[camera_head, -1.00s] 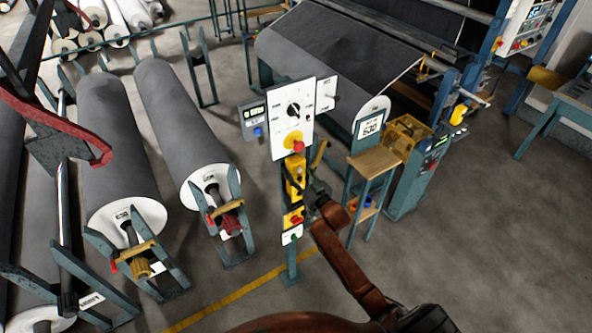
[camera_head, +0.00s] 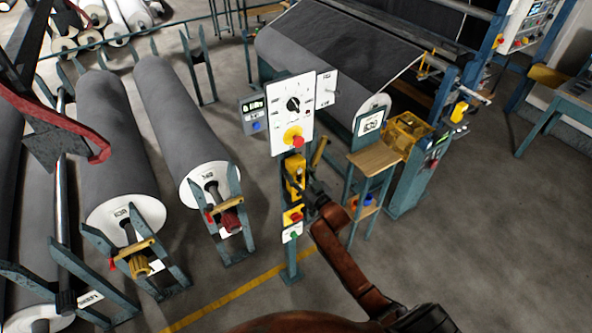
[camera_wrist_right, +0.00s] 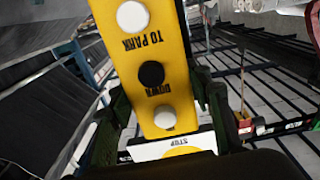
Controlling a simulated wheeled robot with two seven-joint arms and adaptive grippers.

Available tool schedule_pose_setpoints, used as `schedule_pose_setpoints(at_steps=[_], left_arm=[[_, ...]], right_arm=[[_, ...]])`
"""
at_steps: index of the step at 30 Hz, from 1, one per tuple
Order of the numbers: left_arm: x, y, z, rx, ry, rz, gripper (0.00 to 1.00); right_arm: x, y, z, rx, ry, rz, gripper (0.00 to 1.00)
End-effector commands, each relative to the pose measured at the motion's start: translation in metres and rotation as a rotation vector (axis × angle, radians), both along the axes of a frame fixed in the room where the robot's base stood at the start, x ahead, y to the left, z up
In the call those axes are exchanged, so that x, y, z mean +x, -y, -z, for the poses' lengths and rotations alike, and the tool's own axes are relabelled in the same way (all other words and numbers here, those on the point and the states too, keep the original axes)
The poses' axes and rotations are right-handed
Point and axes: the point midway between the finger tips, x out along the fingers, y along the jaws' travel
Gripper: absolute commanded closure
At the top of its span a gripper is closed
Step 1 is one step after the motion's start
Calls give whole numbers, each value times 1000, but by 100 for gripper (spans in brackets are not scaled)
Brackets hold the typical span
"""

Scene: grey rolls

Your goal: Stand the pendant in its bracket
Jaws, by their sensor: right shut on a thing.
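The pendant (camera_wrist_right: 152,75) is a yellow box with white and black buttons and the words "TO PARK" and "DOWN", upside down in the right wrist view. My right gripper (camera_wrist_right: 163,105) is shut on it, one dark finger along each side. In the head view this gripper (camera_head: 309,188) is at the control post (camera_head: 291,262), just below its white dial panel (camera_head: 292,100). Yellow parts (camera_head: 295,168) show on or before the post there; I cannot tell pendant from bracket among them, or whether they touch.
A small wooden-topped stand (camera_head: 375,158) is close right of my right gripper. A big grey roll (camera_head: 325,60) in a machine lies behind the post. Racked grey rolls (camera_head: 180,120) lie to the left. The floor (camera_head: 470,240) at the right is clear.

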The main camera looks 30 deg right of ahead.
Motion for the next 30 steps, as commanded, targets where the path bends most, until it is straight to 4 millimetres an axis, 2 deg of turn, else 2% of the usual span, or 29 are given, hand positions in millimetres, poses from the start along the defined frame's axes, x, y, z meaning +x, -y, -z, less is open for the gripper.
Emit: schedule_pose_setpoints(at_steps=[2,3,9,11,25,30], left_arm=[[0,0,0,0,0,0,100],[0,0,0,0,0,0,100],[0,0,0,0,0,0,100],[0,0,0,0,0,0,100],[-2,-3,0,3,-2,0,100],[-1,-2,0,2,-1,0,100]], right_arm=[[1,-1,3,0,-7,-1,100],[1,-1,3,0,-7,-1,52],[1,-1,3,1,-7,-1,38],[0,-1,3,1,-6,-1,34],[-2,0,4,1,-7,0,34],[-19,2,3,1,-6,1,34]])
